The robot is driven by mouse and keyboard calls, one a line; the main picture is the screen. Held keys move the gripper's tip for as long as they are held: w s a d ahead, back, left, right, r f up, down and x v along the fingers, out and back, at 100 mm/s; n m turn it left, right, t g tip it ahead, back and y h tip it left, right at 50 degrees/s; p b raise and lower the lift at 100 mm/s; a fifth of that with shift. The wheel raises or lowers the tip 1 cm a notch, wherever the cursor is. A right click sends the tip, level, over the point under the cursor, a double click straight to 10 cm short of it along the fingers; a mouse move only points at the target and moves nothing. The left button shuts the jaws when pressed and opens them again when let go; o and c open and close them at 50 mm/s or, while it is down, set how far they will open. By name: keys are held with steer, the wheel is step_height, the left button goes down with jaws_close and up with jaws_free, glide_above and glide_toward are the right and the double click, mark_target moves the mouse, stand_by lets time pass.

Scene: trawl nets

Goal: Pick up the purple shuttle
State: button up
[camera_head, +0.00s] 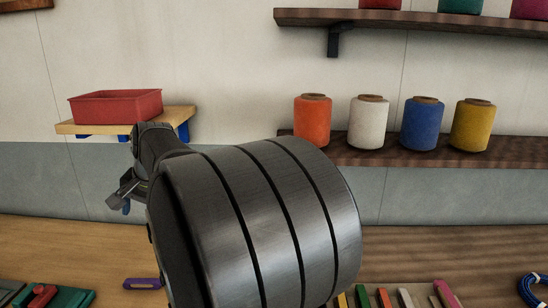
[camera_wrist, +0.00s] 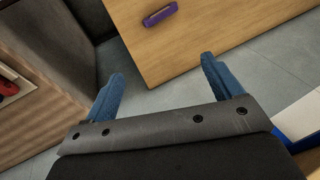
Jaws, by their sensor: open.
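The purple shuttle (camera_head: 143,283) lies flat on the wooden table at the lower left of the head view, just left of my arm. In the wrist view the purple shuttle (camera_wrist: 160,14) lies near the table's edge, at the top. My gripper (camera_wrist: 162,76) is open, its two blue fingers wide apart with nothing between them. In the head view my gripper (camera_head: 125,196) hangs above and behind the shuttle, partly hidden by my arm. The shuttle is apart from the fingers.
A red bin (camera_head: 116,107) sits on a small wall shelf. Several thread spools, such as the orange one (camera_head: 312,121), stand on the right shelf. A green object (camera_head: 55,298) lies at the table's lower left. Coloured blocks and a blue coil (camera_head: 533,290) lie at lower right.

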steer(key=c, duration=0.8)
steer(key=m+g+y, duration=0.4)
steer(key=m+y, duration=0.5)
steer(key=m, duration=0.7)
glide_toward(144, 281)
steer(key=x, duration=0.4)
steer(key=shift+w+a+f, duration=0.25)
steer(key=shift+a, duration=0.1)
steer(key=shift+x, duration=2.6)
